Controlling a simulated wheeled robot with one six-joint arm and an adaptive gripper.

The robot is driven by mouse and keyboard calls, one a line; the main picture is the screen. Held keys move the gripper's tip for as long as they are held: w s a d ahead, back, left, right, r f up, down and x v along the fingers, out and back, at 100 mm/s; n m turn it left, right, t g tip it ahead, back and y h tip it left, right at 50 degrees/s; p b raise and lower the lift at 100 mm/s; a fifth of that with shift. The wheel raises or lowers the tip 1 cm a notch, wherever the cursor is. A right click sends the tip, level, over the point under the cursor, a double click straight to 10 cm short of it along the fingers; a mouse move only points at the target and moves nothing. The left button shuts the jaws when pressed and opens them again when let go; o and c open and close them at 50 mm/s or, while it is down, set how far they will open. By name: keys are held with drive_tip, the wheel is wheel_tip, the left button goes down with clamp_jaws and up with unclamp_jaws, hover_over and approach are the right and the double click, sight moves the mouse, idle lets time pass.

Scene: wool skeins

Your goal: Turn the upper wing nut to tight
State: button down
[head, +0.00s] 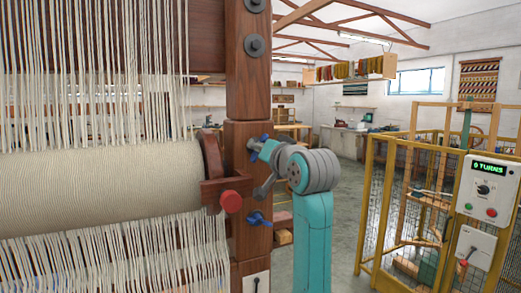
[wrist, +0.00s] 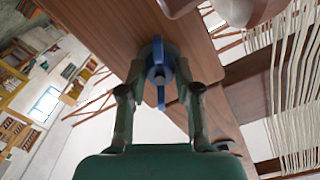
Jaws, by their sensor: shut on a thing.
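The upper wing nut (head: 265,138) is blue and sits on the wooden loom post, partly hidden by my gripper in the head view. In the wrist view the blue wing nut (wrist: 158,55) stands between my two fingers, with its wings running up and down the picture and a grey bolt end at its middle. My gripper (wrist: 160,68) is shut on it; it also shows at the post in the head view (head: 257,150). The lower wing nut (head: 258,219), also blue, sits lower on the same post, clear of my gripper.
The wooden post (head: 248,95) carries dark round bolts above. A yellow cage (head: 400,200) with a control box (head: 485,187) reading "0 TURNS" stands right.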

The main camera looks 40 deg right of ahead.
drive_tip(key=c, duration=0.8)
unclamp_jaws()
drive_tip(key=shift+s, duration=0.1)
drive_tip(key=v, duration=1.1)
drive_tip(key=shift+s, duration=0.35)
drive_tip(key=shift+a, duration=0.15)
